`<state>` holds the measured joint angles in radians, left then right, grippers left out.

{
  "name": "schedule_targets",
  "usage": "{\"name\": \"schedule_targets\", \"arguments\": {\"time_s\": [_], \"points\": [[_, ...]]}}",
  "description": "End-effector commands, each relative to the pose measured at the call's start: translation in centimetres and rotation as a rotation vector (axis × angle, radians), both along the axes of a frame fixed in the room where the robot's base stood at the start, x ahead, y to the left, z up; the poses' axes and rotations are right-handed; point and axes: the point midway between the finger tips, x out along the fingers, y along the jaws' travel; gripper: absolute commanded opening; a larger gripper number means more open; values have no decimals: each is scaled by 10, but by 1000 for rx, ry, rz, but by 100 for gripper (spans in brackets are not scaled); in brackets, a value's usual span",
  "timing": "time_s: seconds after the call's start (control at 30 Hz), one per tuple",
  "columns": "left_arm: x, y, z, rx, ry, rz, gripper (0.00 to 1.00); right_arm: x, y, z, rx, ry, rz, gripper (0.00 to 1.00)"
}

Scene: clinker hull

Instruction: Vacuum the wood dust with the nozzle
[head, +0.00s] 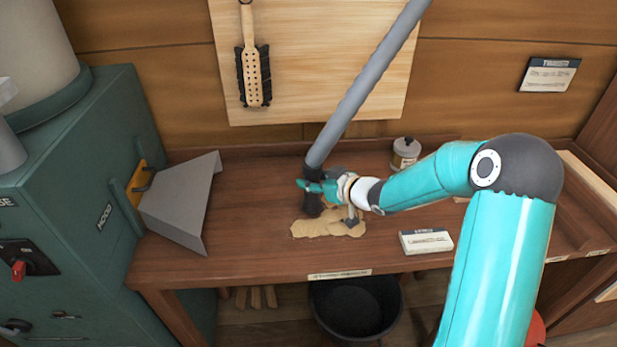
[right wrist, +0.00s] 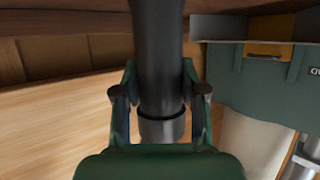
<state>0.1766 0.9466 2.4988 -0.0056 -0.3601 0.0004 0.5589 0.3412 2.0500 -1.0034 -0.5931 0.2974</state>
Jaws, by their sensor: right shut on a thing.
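The vacuum nozzle (head: 313,187) is a dark tube on the end of a grey hose (head: 362,85) that runs up and to the right in the head view. My right gripper (head: 318,187) is shut around it just above the bench. The right wrist view shows the dark nozzle (right wrist: 158,60) between the two fingers. A flat patch of tan wood dust (head: 318,228) lies on the workbench (head: 250,205) right at the nozzle's lower end. The gripper hides part of the dust, and I cannot tell whether the nozzle touches it. My left gripper is not in view.
A green machine (head: 75,180) with a grey metal hood (head: 182,205) stands at the left. A small jar (head: 406,150) and a white labelled box (head: 426,241) are on the bench. A brush (head: 252,75) hangs on the back board. A black bucket (head: 355,308) sits below.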

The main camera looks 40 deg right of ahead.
Motion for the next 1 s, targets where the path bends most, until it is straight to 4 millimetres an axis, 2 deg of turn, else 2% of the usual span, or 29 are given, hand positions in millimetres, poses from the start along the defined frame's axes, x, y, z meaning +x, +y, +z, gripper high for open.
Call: {"name": "schedule_targets", "arguments": {"time_s": [1.0], "points": [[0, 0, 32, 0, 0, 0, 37, -28, -45, 3, 1, -2, -4, 0]]}}
